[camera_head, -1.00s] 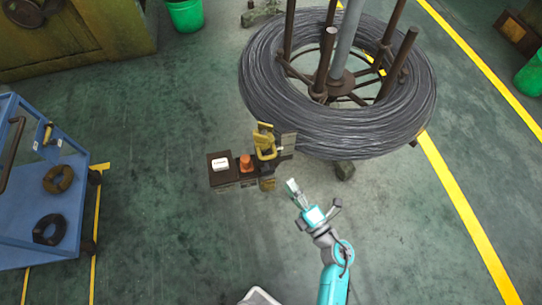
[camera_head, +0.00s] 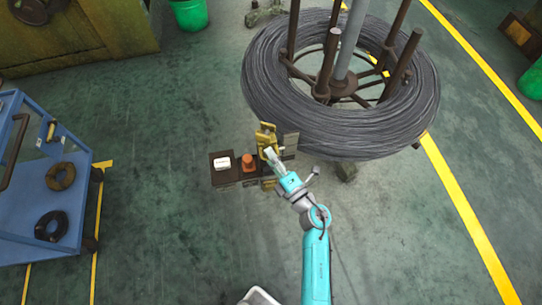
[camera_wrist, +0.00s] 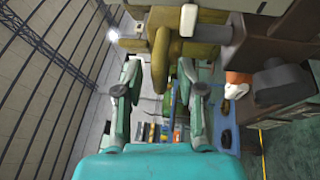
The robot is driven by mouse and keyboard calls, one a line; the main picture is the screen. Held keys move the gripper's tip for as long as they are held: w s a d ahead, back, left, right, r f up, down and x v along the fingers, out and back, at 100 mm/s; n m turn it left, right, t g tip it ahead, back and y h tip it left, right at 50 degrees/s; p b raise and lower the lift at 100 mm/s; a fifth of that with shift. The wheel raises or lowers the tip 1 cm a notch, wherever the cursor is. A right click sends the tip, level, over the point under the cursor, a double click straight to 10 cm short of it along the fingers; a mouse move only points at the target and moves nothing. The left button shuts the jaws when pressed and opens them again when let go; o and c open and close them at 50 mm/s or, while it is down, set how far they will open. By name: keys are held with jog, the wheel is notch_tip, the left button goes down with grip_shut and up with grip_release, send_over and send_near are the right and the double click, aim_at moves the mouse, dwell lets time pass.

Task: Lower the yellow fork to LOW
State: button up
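The yellow fork (camera_head: 266,134) stands on a small dark control unit beside the wire coil. My gripper (camera_head: 271,154) is right at the fork in the head view, its tip overlapping the fork's lower part. In the wrist view my gripper (camera_wrist: 160,82) is open, with its two fingers apart. The yellow fork (camera_wrist: 160,52) shows ahead of the fingertips and partly between them. I cannot tell whether a finger touches it. Part of the fork is hidden behind my gripper in the head view.
A large wire coil (camera_head: 300,118) on a post stand is close behind. A blue cart (camera_head: 30,215) stands at the left. The floor in front is clear.

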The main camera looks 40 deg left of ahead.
aim_at(271, 170)
jog(key=shift+a, duration=0.1)
grip_shut()
jog(key=shift+f, duration=2.7)
grip_release()
jog(key=v, duration=1.2)
